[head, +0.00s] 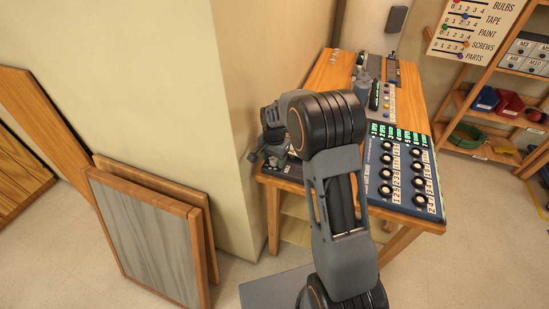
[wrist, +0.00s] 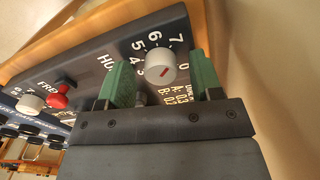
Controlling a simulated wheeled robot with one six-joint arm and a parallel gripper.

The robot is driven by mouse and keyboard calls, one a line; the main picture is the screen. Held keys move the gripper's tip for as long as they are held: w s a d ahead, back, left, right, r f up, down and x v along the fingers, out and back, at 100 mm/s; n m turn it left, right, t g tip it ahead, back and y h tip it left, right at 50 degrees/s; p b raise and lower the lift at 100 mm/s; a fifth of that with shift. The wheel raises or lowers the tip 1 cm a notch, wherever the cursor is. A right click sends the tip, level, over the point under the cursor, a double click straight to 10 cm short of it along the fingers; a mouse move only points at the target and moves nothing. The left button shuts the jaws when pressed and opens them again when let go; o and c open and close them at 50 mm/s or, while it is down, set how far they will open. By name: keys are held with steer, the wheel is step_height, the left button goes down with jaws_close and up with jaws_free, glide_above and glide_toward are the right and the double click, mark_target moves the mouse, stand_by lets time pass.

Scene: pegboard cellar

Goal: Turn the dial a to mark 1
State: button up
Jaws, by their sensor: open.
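In the wrist view a round pale dial knob (wrist: 161,68) with a short red line stands on a dark panel. My gripper (wrist: 162,80) is open, one green-padded finger on each side of the knob, with gaps visible. In the head view my gripper (head: 271,152) is at the bench's near left corner.
A red knob (wrist: 58,96) and another pale dial (wrist: 30,103) are at the wrist view's left. The wooden bench (head: 325,75) carries a panel of several black dials (head: 420,182) on the right. A wall corner stands close left of the bench. Framed boards (head: 150,240) lean there.

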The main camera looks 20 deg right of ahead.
steer(key=shift+c, duration=0.2)
steer(key=c, duration=0.9)
